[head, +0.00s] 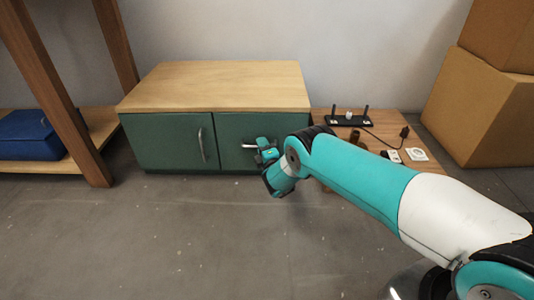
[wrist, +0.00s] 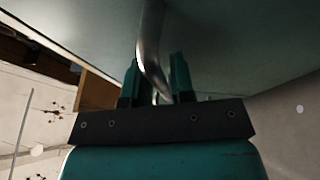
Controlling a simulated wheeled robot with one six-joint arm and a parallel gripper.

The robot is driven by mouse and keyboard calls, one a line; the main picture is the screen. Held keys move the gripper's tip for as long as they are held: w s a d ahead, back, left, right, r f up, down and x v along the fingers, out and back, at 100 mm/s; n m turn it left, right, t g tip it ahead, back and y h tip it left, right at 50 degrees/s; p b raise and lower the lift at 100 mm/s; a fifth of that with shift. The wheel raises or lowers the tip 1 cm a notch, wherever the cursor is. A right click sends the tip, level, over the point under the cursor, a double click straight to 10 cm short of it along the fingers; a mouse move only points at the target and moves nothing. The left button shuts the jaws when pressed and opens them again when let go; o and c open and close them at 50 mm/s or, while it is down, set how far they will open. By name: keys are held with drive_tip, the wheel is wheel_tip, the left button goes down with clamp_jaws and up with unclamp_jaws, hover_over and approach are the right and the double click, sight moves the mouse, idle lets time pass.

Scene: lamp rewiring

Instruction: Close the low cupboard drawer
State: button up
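The low cupboard (head: 215,85) has a wooden top and two dark green fronts in the head view. The right front (head: 290,125), with a horizontal metal handle (head: 247,147), is the drawer; it looks about flush with the left front, partly hidden by my arm. My gripper (head: 262,152) is at this handle. In the wrist view the metal handle (wrist: 151,45) passes between the two teal fingers of my gripper (wrist: 156,75). A gap shows between the handle and the right finger; the left finger is close to the handle. The fingers look open around it.
The left front (head: 165,140) has a vertical handle. A wooden shelf with a blue case (head: 30,135) is left. The floor in front is clear.

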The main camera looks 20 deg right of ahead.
drive_tip(key=p+v, duration=1.3)
drive_tip(key=v, duration=0.4)
drive_tip(key=shift+s+p, duration=0.2)
drive_tip(key=shift+p, duration=0.1)
drive_tip(key=shift+w, duration=0.1)
